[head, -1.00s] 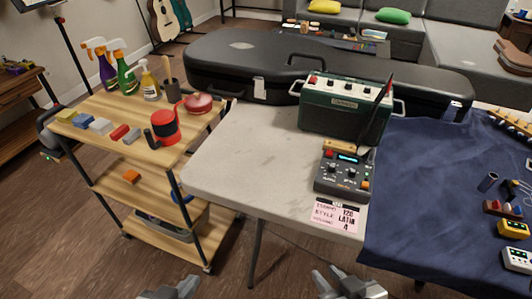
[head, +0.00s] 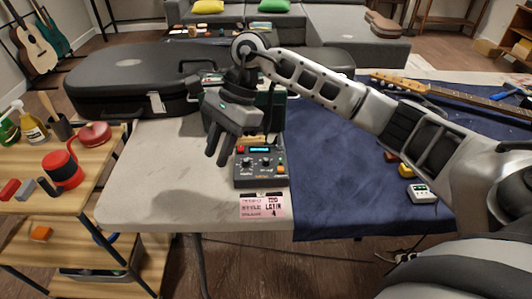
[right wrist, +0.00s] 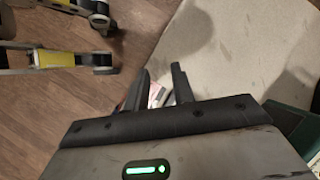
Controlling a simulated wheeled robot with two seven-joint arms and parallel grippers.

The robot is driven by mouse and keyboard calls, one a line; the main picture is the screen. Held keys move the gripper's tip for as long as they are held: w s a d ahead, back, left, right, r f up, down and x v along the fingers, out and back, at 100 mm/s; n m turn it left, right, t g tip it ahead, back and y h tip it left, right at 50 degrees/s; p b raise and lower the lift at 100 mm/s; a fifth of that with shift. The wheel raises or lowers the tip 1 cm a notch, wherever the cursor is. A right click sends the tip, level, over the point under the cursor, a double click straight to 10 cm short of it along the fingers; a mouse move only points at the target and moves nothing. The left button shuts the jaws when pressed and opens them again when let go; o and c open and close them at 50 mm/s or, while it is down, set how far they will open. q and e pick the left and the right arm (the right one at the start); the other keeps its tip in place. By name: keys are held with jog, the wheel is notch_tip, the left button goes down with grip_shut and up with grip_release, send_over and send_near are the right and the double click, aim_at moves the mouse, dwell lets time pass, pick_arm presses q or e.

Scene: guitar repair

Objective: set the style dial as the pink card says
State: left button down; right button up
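The dark grey drum box (head: 261,183) sits on the pale table's front part, with a lit blue display, knobs and an orange button. Its labels and dial pointers are too small to read. The pink card (head: 265,206) hangs at the table's front edge below the box; it reads STYLE LATIN, with a 4 on the bottom line. My right gripper (head: 217,160) points down just left of the box, above the table and apart from the dials. My left gripper is out of view.
The green amplifier (head: 272,100) stands behind the box, partly hidden by my right arm. A wooden cart (head: 92,160) with bottles stands left. A blue cloth (head: 340,170) with small pedals covers the right side.

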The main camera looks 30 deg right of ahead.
aim_at(266, 159)
jog(key=w+d+r+h, duration=0.1)
jog(key=d+r+h, duration=0.2)
jog(key=d, duration=0.3)
jog(key=w+d+r+h, duration=0.1)
jog(key=d+r+h, duration=0.15)
jog(key=d, duration=0.45)
jog(key=shift+t, duration=0.3)
jog(key=f, duration=1.5)
jog(key=shift+w+a+f+p, duration=0.15)
jog(key=shift+a+f+p, duration=0.05)
jog(key=shift+f+p, duration=0.2)
grip_shut()
